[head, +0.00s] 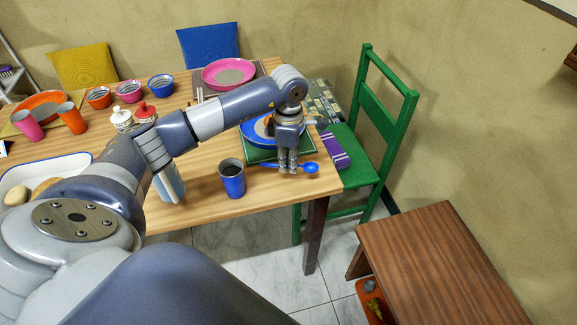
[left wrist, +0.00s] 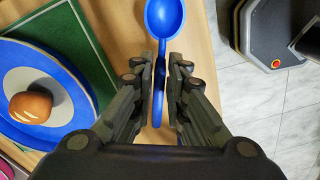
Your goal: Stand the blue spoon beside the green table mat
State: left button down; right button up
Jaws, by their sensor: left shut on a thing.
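The blue spoon (head: 311,168) is at the near right part of the table, beside the near edge of the green table mat (head: 258,157). My left gripper (head: 288,168) points down and is shut on the spoon's handle. In the left wrist view the spoon (left wrist: 164,22) shows its bowl beyond the fingertips (left wrist: 160,92), with the handle between them. The green mat (left wrist: 92,58) lies to the left there, apart from the spoon. I cannot tell whether the spoon touches the table. My right gripper is out of view.
A blue plate (left wrist: 68,92) with a brown round food (left wrist: 30,106) sits on the mat. A blue cup (head: 232,182) stands left of my gripper. The table's near edge is close.

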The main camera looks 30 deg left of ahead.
aim_at(288, 163)
pick_arm(q)
jog(key=shift+w+a, duration=0.1)
jog(key=shift+w, duration=0.05)
notch_tip(288, 163, down, 3)
jog(key=shift+r+p, duration=0.1)
jog(key=shift+p, duration=0.25)
jog(key=shift+f, duration=0.4)
jog(key=shift+f, duration=0.2)
jog(key=c, duration=1.6)
grip_release()
jog(key=shift+r, duration=0.1)
notch_tip(288, 163, up, 12)
jog(key=shift+r+b, duration=0.15)
jog(key=shift+b, duration=0.55)
